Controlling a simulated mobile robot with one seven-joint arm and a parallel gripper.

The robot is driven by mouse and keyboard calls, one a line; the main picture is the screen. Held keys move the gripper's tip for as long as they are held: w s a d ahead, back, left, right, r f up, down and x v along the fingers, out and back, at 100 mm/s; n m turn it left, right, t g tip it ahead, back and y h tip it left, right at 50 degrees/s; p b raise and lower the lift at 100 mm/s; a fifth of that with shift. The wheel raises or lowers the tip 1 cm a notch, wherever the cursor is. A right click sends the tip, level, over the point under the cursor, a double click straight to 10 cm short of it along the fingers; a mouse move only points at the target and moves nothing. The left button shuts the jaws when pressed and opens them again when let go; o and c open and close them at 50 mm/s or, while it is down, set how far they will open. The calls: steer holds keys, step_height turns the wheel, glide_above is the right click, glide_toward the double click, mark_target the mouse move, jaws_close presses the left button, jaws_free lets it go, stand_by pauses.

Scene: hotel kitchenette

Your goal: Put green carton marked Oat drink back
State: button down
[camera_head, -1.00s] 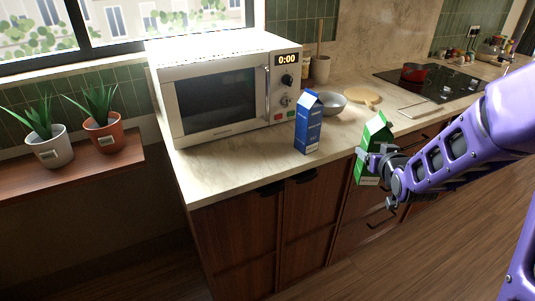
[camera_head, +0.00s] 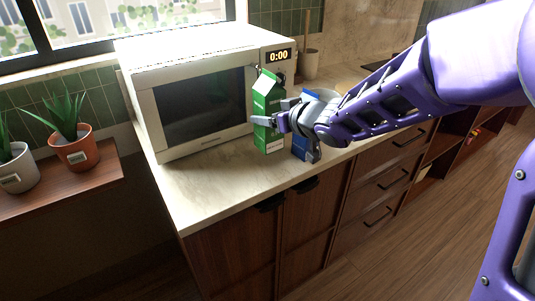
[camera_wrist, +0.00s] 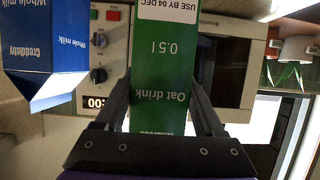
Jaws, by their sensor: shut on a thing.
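The green carton (camera_head: 267,110) is in my gripper (camera_head: 285,121), upright in front of the microwave's right part in the head view. In the wrist view the carton (camera_wrist: 160,70) reads "Oat drink" and "0.5 l", upside down, between the two fingers (camera_wrist: 160,105). My gripper is shut on it. The blue carton (camera_head: 300,147) stands on the counter just right of it, mostly hidden behind my gripper. In the wrist view the blue carton (camera_wrist: 45,50) reads "Whole milk". I cannot tell whether the green carton's base touches the counter.
The white microwave (camera_head: 205,105), door shut, stands on the pale counter (camera_head: 205,190). Bare counter lies in front of it. A utensil pot (camera_head: 309,65) stands to its right. Potted plants (camera_head: 73,148) stand on a wooden ledge at left.

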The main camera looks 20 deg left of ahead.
mark_target(276, 141)
step_height(276, 141, down, 7)
steer(key=shift+b, duration=1.25)
steer(key=shift+f, duration=0.2)
jaws_free()
steer(key=shift+r, duration=0.3)
steer(key=p+v, duration=0.3)
steer(key=v, duration=0.9)
steer(key=shift+f, duration=0.2)
